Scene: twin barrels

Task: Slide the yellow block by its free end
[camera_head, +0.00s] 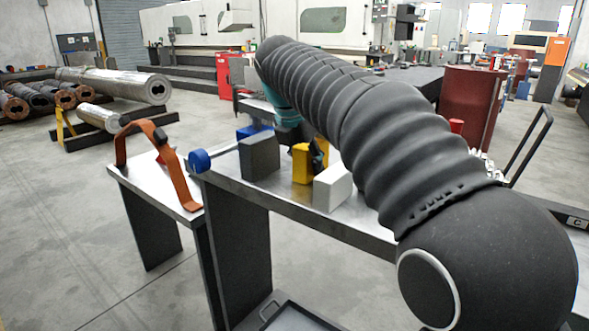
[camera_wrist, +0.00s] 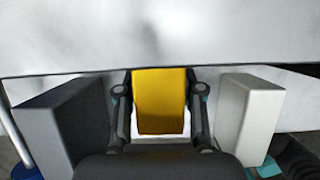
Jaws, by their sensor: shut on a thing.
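The yellow block (camera_head: 302,163) stands on the metal bench, between a dark grey block (camera_head: 260,157) and a white block (camera_head: 333,187). In the wrist view the yellow block (camera_wrist: 160,100) lies between the two fingers of my gripper (camera_wrist: 160,112), one finger along each side. My gripper is shut on it. In the head view my gripper (camera_head: 314,152) comes from behind and is partly hidden by the blocks and my arm.
The dark grey block (camera_wrist: 75,125) and the white block (camera_wrist: 248,118) stand close on either side of my fingers. A red barrel (camera_head: 468,107) stands behind my arm.

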